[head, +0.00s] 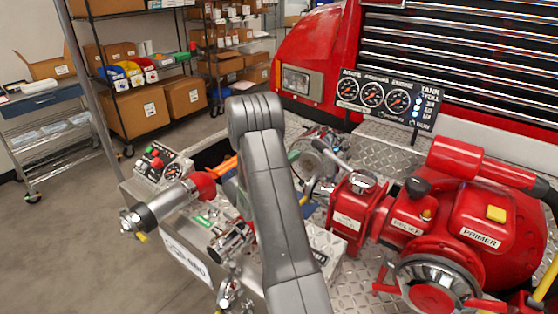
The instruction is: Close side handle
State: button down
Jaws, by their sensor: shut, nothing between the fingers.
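Chrome valve fittings (230,240) sit on the near left side of the bumper, left of my arm, and any handle there is too small to make out. My grey arm rises through the middle of the picture and covers part of the bumper deck. My gripper does not show; it is hidden or out of frame.
The large red pump (478,225) fills the right side. A gauge panel (382,98) stands at the back, and a small control box (162,170) with a silver nozzle (160,207) is at left. Shelves with boxes (135,105) and a cart (55,125) stand beyond open floor.

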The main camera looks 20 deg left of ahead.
jog(key=p+x, duration=0.1)
jog(key=x, duration=0.4)
jog(key=shift+p, duration=0.3)
jog(key=shift+b+x, duration=0.9)
jog(key=shift+x, duration=0.05)
jog(key=shift+a+r, duration=0.1)
jog(key=shift+r, duration=0.1)
jog(key=shift+a, duration=0.1)
jog(key=b, duration=0.5)
send_near(311, 143)
jog(key=w+v, duration=0.1)
jog(key=v, duration=0.5)
jog(key=shift+a+f, duration=0.45)
